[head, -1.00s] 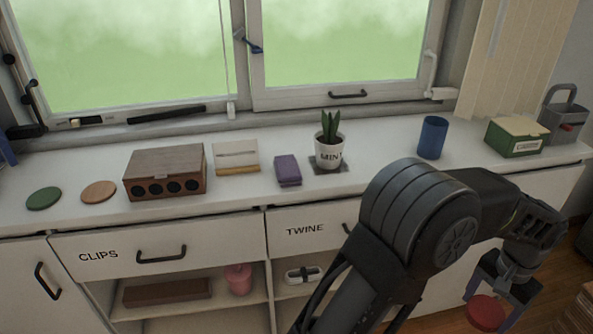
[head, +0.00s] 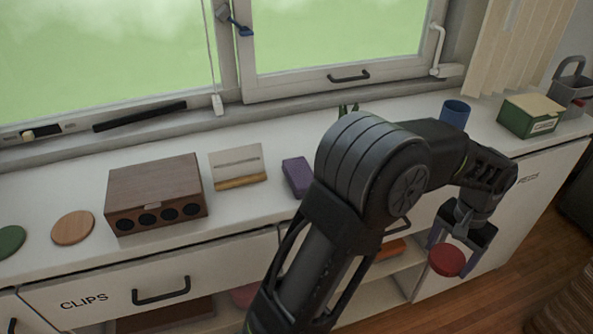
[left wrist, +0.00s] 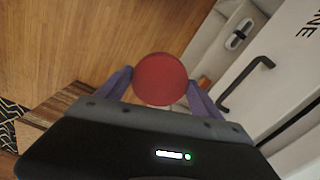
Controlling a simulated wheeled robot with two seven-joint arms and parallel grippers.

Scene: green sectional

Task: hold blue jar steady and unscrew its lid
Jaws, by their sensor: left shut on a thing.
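The blue jar (head: 455,113) stands upright on the white counter near the window, at the right in the head view. Its top looks open, with a dark inside and no lid on it. My left gripper (head: 456,250) is shut on a red round lid (head: 446,261) and holds it in front of the cabinet, below counter height and apart from the jar. In the left wrist view the red lid (left wrist: 160,79) sits between the two purple fingers, above the wooden floor. My right gripper is in no view.
A green box (head: 530,117) and a grey caddy (head: 571,88) stand right of the jar. A brown wooden box (head: 155,193), a purple block (head: 297,177) and round coasters (head: 73,227) lie farther left on the counter. My left arm hides most of the potted plant.

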